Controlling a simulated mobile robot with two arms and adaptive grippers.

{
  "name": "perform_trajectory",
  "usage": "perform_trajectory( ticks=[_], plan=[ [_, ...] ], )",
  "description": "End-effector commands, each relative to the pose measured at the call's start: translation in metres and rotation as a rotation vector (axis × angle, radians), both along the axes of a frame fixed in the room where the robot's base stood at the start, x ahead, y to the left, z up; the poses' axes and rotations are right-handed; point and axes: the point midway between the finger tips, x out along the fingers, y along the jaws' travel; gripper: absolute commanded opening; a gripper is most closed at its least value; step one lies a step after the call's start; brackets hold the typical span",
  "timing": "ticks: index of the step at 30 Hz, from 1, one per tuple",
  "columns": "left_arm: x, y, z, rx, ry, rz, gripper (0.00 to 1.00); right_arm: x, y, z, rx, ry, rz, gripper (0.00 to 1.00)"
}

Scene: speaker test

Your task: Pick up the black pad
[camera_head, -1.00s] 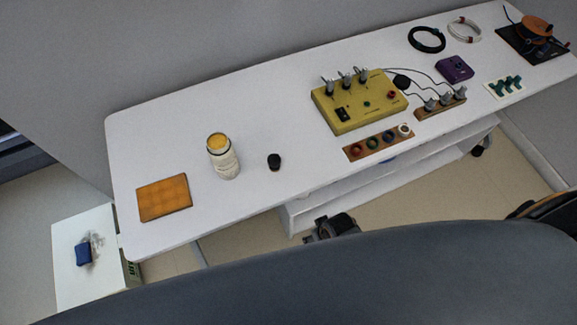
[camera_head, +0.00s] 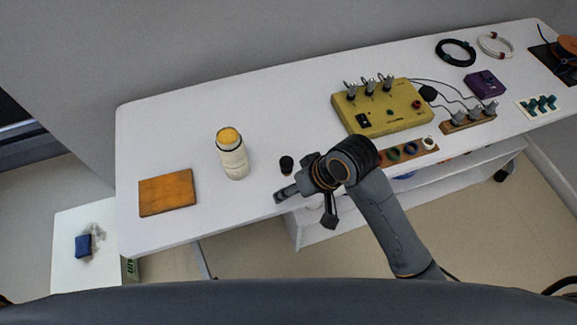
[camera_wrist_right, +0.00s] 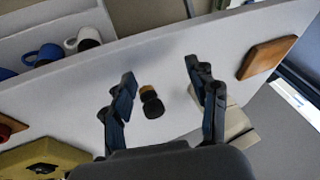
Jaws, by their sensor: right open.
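A small black piece (camera_head: 286,165) with a brownish part stands on the white table. In the right wrist view this black piece (camera_wrist_right: 153,107) shows between my two fingers, apart from both. A round black disc (camera_head: 428,93) lies by the yellow box with thin wires near it. I cannot tell for certain which one is the black pad. My right gripper (camera_head: 303,205) is open and empty, near the table's front edge, just in front of the small black piece. My left gripper is not in view.
A white bottle (camera_head: 232,158) with a yellow top stands left of the small black piece. An orange-brown board (camera_head: 167,192) lies farther left. The yellow switch box (camera_head: 392,118) and a strip of coloured rings (camera_head: 425,147) are to the right. The table's back left is clear.

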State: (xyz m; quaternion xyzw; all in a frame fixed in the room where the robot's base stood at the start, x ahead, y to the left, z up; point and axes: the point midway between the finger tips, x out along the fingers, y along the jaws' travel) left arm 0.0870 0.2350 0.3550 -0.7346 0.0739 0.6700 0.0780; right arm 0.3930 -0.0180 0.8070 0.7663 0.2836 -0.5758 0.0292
Motion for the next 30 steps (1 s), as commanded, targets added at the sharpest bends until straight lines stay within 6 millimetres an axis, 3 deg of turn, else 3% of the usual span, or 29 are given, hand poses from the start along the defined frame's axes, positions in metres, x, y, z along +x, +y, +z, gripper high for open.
perform_trajectory(
  ticks=[4, 9, 21, 26, 30],
  plan=[
    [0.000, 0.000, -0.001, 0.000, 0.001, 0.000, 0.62, 0.020, 0.026, 0.021, -0.020, 0.016, 0.091, 0.59],
    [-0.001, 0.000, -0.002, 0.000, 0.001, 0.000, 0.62, 0.040, 0.042, 0.046, -0.107, 0.057, 0.182, 0.59],
    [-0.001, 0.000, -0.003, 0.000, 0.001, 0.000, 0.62, 0.089, 0.018, 0.104, -0.401, 0.139, 0.181, 0.59],
    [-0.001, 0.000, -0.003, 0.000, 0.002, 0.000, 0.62, 0.094, 0.012, 0.107, -0.432, 0.149, 0.166, 0.59],
    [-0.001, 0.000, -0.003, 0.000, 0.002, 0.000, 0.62, 0.093, 0.012, 0.085, -0.433, 0.154, 0.167, 0.59]
  ],
)
